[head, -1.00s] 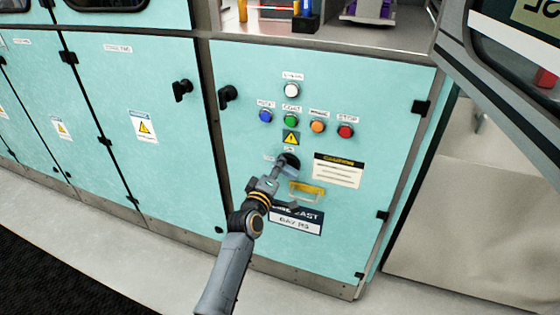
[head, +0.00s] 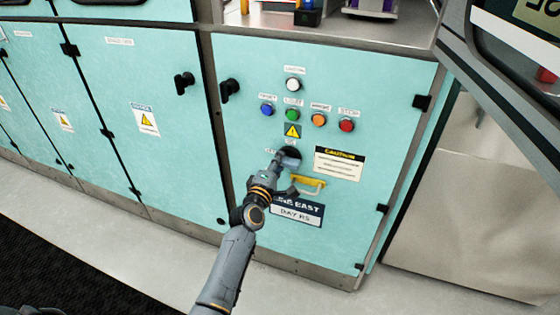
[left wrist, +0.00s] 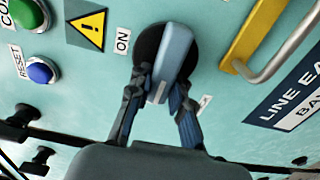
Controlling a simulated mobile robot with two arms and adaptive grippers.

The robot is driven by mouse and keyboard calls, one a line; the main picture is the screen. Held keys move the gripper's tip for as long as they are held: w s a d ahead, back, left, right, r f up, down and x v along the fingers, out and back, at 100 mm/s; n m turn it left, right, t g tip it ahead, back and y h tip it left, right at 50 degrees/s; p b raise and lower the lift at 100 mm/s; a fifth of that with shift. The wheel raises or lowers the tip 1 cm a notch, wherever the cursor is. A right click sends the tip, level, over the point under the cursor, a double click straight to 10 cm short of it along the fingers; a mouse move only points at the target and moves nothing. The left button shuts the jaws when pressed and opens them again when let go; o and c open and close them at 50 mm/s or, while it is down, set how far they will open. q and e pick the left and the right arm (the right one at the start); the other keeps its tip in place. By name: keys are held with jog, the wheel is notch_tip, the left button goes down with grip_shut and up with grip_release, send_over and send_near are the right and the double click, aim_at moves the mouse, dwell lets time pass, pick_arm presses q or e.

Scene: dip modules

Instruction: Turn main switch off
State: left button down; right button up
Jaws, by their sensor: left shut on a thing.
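The main switch is a black round base with a grey-blue handle (head: 291,163) on the teal cabinet door, below the yellow warning sign. In the left wrist view the handle (left wrist: 174,55) stands out from its black base, with an ON label (left wrist: 122,41) beside it. My left gripper (head: 281,170) is at the switch. In the left wrist view its two fingers (left wrist: 161,88) lie on either side of the handle and are shut on it. The fingers hide part of the base and a second small label. My right gripper is not in view.
Blue (head: 267,109), green (head: 292,115), orange (head: 319,120) and red (head: 346,125) buttons sit above the switch, with a white one (head: 293,85) over them. A yellow-based handle (head: 310,184) is close at the lower right. A caution plate (head: 340,163) is to the right.

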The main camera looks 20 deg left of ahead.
pick_arm(q)
jog(key=c, duration=1.2)
grip_release()
jog(key=shift+s, duration=0.1)
jog(key=s, duration=1.2)
jog(key=shift+a, duration=0.25)
jog(key=shift+w, duration=0.1)
